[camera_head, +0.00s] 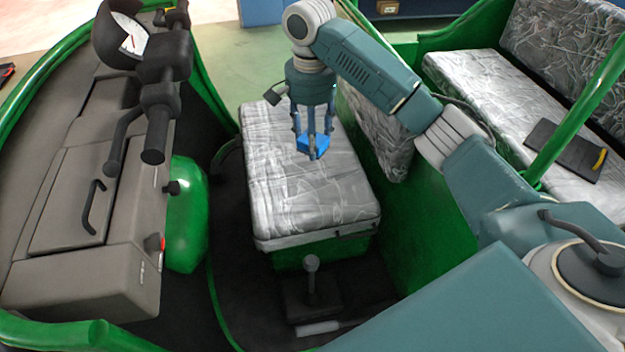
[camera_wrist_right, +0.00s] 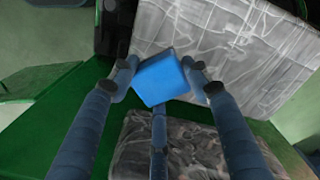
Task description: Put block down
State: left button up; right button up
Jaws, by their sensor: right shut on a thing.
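A blue block (camera_head: 314,143) is between the fingers of my right gripper (camera_head: 313,146), over the front seat (camera_head: 305,200) with its silvery patterned cover. In the right wrist view the blue block (camera_wrist_right: 161,78) shows between the fingers of my right gripper (camera_wrist_right: 160,85), which are shut on it. The patterned seat (camera_wrist_right: 235,45) lies beyond it in that view. I cannot tell whether the block touches the seat. My left gripper is not in view.
A grey dashboard with a dial (camera_head: 130,40) and handlebar (camera_head: 155,130) is at the left. A gear lever (camera_head: 312,275) stands in front of the seat. A rear bench (camera_head: 490,95) holds a dark tablet-like item (camera_head: 566,150). Green frame bars (camera_head: 580,95) run at the right.

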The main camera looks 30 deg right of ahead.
notch_tip(320, 180, down, 4)
jog(key=shift+s+a+r+b, duration=0.1)
jog(key=shift+r+b, duration=0.05)
jog(key=shift+b, duration=0.6)
send_over(313, 200)
notch_tip(313, 200, down, 11)
jog(key=shift+f+p, duration=0.1)
jog(key=shift+p, duration=0.25)
notch_tip(313, 200, down, 5)
jog(key=shift+r, duration=0.2)
jog(key=shift+f, duration=0.1)
jog(key=shift+a+f, duration=0.1)
jog(key=shift+f, duration=0.05)
jog(key=o, duration=1.5)
